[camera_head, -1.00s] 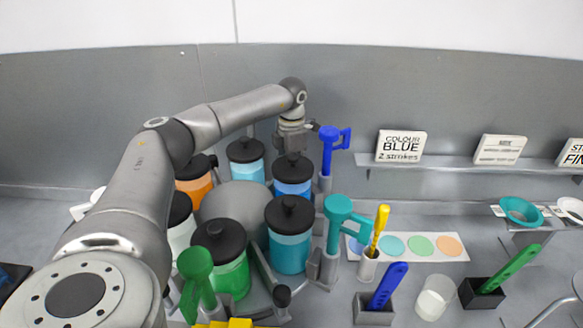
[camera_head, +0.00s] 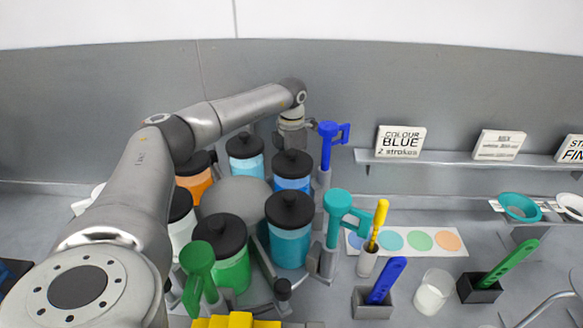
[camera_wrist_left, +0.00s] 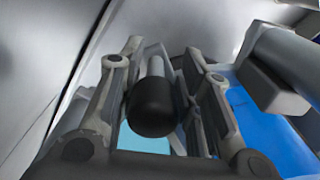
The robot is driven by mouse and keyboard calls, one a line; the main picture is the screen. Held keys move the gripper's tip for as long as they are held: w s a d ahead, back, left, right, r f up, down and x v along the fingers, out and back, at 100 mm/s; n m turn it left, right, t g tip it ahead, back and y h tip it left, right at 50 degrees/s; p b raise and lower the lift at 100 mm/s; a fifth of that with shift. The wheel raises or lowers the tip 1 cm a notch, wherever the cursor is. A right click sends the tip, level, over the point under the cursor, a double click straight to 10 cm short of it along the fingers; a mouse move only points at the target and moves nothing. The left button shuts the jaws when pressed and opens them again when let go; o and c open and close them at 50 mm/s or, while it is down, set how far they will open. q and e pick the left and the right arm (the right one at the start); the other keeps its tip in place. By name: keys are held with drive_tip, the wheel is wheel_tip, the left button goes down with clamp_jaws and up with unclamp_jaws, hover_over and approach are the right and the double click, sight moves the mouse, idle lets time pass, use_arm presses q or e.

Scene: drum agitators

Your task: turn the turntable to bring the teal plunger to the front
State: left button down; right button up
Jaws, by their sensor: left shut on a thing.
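The teal plunger (camera_head: 338,206) stands upright at the right front side of the turntable, beside a jar of teal liquid (camera_head: 290,248). The turntable has a grey domed hub (camera_head: 236,197) ringed by jars with black lids. My left gripper (camera_head: 291,142) reaches down at the back of the turntable, behind the blue jar (camera_head: 292,184); its fingertips are hidden there. In the left wrist view the left gripper (camera_wrist_left: 160,95) is shut on a grey peg with a black rounded end (camera_wrist_left: 154,108). A similar black-tipped peg (camera_head: 282,289) shows at the front. My right gripper is not in view.
A blue plunger (camera_head: 328,140) stands at the back right and a green plunger (camera_head: 197,262) at the front left of the turntable. To the right are a colour-dot card (camera_head: 420,242), a yellow-handled brush (camera_head: 377,222), a clear cup (camera_head: 434,291) and a sign shelf (camera_head: 450,163).

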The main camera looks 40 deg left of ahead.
use_arm(q)
drive_tip(key=shift+w+d+r+m, duration=0.1)
drive_tip(key=shift+w+d+m, duration=0.1)
drive_tip(key=shift+m, duration=0.1)
